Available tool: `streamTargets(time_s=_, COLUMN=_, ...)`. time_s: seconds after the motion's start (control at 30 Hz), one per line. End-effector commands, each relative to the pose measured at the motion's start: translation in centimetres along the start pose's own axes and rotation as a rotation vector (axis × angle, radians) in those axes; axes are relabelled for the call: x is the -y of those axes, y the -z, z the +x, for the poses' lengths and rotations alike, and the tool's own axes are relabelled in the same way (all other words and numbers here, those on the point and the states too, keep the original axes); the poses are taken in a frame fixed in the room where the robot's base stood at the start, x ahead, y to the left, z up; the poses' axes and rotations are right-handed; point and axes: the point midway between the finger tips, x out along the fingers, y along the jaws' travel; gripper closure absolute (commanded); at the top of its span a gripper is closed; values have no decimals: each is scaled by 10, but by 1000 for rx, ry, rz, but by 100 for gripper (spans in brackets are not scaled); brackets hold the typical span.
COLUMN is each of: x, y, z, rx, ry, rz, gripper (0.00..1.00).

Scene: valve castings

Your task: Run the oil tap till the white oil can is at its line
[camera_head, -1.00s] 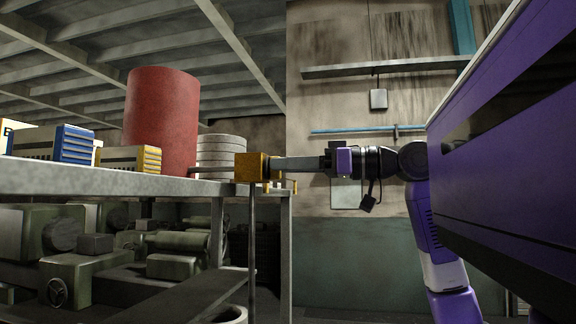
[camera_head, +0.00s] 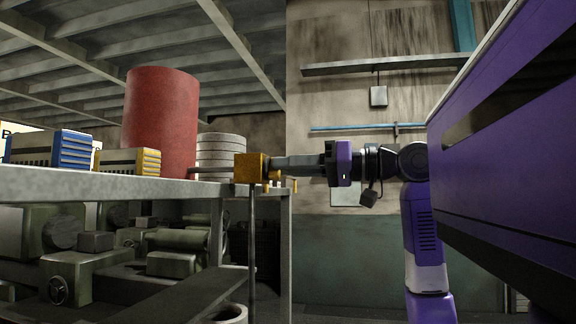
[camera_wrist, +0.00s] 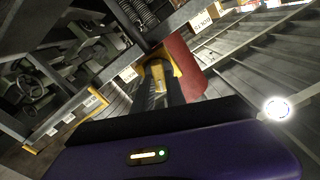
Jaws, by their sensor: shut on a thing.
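The yellow oil tap (camera_head: 250,168) sits at the right end of the bench top, beside the red drum (camera_head: 160,120). My gripper (camera_head: 274,171) reaches in from the right and is shut on the tap's yellow handle. The wrist view shows the yellow tap part (camera_wrist: 158,72) between the finger ends of my gripper (camera_wrist: 160,88). A thin dark vertical line runs down from the tap; I cannot tell whether it is oil or a pipe. A pale round rim (camera_head: 232,314) shows at the bottom edge, perhaps the can. Its level and line are out of view.
Blue (camera_head: 52,149) and yellow (camera_head: 130,161) ribbed boxes stand on the bench (camera_head: 100,184), left of the drum. A stack of grey discs (camera_head: 221,150) stands behind the tap. Green-grey castings (camera_head: 75,275) fill the space below. The wall behind my arm has shelves (camera_head: 385,66).

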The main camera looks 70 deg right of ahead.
Motion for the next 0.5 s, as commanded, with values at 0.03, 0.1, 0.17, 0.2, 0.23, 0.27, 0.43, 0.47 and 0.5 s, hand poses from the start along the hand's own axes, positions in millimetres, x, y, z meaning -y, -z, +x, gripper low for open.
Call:
streamTargets(time_s=0.03, x=0, y=0, z=0, rx=0, ry=-1, rz=2, gripper=100)
streamTargets(time_s=0.1, x=0, y=0, z=0, rx=0, ry=-1, rz=2, gripper=100)
streamTargets(time_s=0.17, x=0, y=0, z=0, rx=0, ry=-1, rz=1, gripper=100)
streamTargets(time_s=0.2, x=0, y=0, z=0, rx=0, ry=-1, rz=1, gripper=100)
streamTargets(time_s=0.23, x=0, y=0, z=0, rx=0, ry=-1, rz=1, gripper=100)
streamTargets(time_s=0.27, x=0, y=0, z=0, rx=0, ry=-1, rz=0, gripper=80)
streamTargets(time_s=0.43, x=0, y=0, z=0, rx=0, ry=-1, rz=0, gripper=62)
streamTargets(time_s=0.47, x=0, y=0, z=0, rx=0, ry=-1, rz=0, gripper=62)
streamTargets(time_s=0.5, x=0, y=0, z=0, rx=0, ry=-1, rz=0, gripper=62)
